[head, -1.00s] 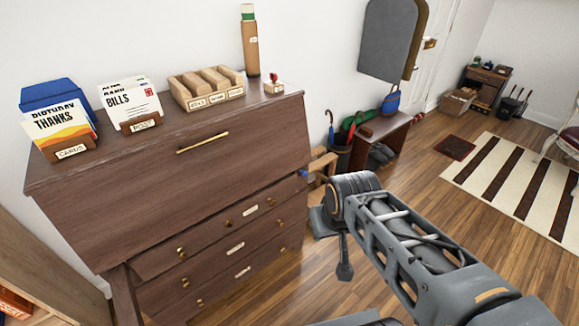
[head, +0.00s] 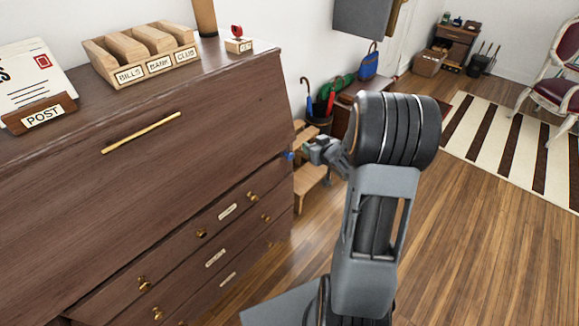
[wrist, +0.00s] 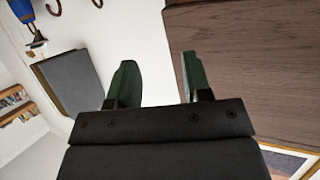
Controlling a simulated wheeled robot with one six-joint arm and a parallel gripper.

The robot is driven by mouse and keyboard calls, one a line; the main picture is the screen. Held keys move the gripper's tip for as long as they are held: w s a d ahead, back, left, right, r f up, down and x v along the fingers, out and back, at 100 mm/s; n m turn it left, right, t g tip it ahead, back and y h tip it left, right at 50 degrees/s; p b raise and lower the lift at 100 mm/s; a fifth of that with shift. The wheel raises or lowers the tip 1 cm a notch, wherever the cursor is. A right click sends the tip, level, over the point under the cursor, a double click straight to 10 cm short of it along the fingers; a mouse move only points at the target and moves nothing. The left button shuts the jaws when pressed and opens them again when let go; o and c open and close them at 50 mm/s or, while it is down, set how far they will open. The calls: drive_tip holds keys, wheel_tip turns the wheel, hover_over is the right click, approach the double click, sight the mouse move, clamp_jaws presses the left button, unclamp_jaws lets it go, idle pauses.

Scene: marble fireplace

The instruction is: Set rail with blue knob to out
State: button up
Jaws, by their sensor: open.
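The small blue knob (head: 289,155) shows at the right front edge of the dark wooden bureau (head: 150,190), below the closed slanted front. The rail behind it cannot be made out. My gripper (head: 306,150) is just right of the knob in the head view, seen small beyond my arm. Whether it touches the knob cannot be told. In the wrist view the two dark green fingers of my gripper (wrist: 157,65) stand apart with nothing between them. The bureau's wood panel (wrist: 250,70) fills the right side there, and the knob is not seen.
A brass handle (head: 141,132) crosses the slanted front, with several brass-knobbed drawers below. A letter rack (head: 145,55), post holder (head: 42,117) and stamp (head: 238,40) stand on top. An umbrella stand (head: 319,122) is behind my gripper. Wooden floor (head: 450,230) is open at right.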

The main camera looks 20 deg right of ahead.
sight(291, 157)
drive_tip(key=s+f+t+y+b, duration=0.35)
drive_tip(key=f+y, duration=0.25)
drive_tip(key=f, duration=0.4)
drive_tip(key=shift+g+y, duration=0.35)
drive_tip(key=shift+y, duration=0.05)
drive_tip(key=x, duration=0.8)
drive_tip(key=b+x, duration=0.1)
drive_tip(key=x, duration=0.4)
drive_tip(key=shift+w+d+f, duration=0.1)
drive_tip(key=shift+d+f, duration=0.1)
drive_tip(key=shift+d, duration=0.1)
clamp_jaws()
